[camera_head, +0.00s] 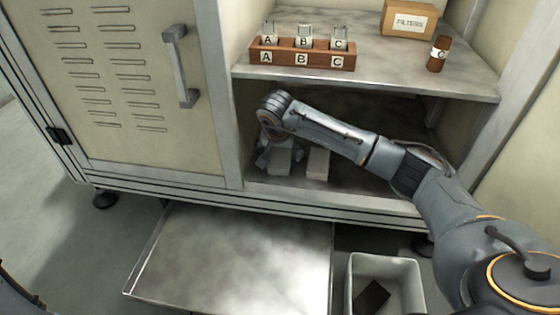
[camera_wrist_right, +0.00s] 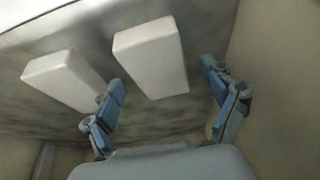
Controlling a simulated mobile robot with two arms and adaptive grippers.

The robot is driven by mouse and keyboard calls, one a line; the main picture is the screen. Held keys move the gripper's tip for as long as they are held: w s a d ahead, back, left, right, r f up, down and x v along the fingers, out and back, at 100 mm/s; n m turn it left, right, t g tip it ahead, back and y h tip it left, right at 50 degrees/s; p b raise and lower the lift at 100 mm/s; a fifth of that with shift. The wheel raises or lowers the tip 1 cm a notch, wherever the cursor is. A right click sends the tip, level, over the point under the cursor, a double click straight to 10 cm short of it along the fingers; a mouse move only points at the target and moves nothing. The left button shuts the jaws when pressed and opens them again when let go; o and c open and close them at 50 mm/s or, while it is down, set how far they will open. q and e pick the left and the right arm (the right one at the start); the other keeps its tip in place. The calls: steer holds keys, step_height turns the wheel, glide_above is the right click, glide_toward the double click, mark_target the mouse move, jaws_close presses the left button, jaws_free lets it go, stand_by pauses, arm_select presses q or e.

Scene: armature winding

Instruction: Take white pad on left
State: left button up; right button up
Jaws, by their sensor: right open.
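Two white pads lie on the lower shelf of the cabinet. In the head view, the left pad (camera_head: 279,162) is partly covered by my right gripper (camera_head: 270,153), and the right pad (camera_head: 318,164) lies beside it. In the right wrist view, my right gripper (camera_wrist_right: 164,98) is open and empty. One pad (camera_wrist_right: 150,57) lies ahead of the gap between its fingers; from the wall close on the right, it looks like the left pad. The other pad (camera_wrist_right: 62,80) lies outside the fingers on the left. My left gripper is not in view.
The upper shelf (camera_head: 400,80) is above my right arm and holds a wooden rack (camera_head: 302,55) with A, B and C labels, a FILTERS box (camera_head: 408,18) and a brown bottle (camera_head: 438,54). Below are a metal tray (camera_head: 240,255) and a white bin (camera_head: 405,270) with a dark piece.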

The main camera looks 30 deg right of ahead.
steer(key=shift+f, duration=0.25)
stand_by(0.5)
steer(key=c, duration=1)
